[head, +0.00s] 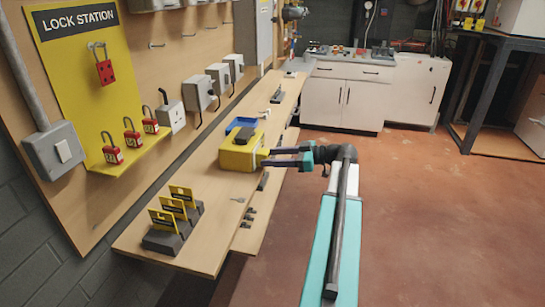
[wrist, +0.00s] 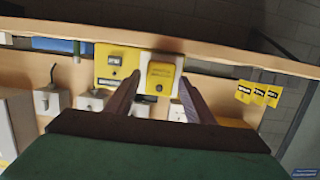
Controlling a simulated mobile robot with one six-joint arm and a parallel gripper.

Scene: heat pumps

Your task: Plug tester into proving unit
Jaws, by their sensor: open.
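A yellow box (head: 238,155) stands on the bench, with a dark item (head: 244,135) on its top. I cannot tell for sure which is the tester and which the proving unit. My gripper (head: 263,158) is open at the right side of the yellow box, its fingers pointing at it. In the wrist view, a yellow block on a pale plate (wrist: 160,76) shows between the open fingers (wrist: 159,78). A yellow panel with a small dark window (wrist: 116,66) is left of it. Nothing is held, and contact cannot be judged.
A blue tray (head: 241,124) lies just behind the yellow box. Yellow tags in dark stands (head: 172,222) are at the bench's near end. A board with a yellow lock station (head: 85,70) and grey boxes rises at left. The floor (head: 430,210) right of the bench is clear.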

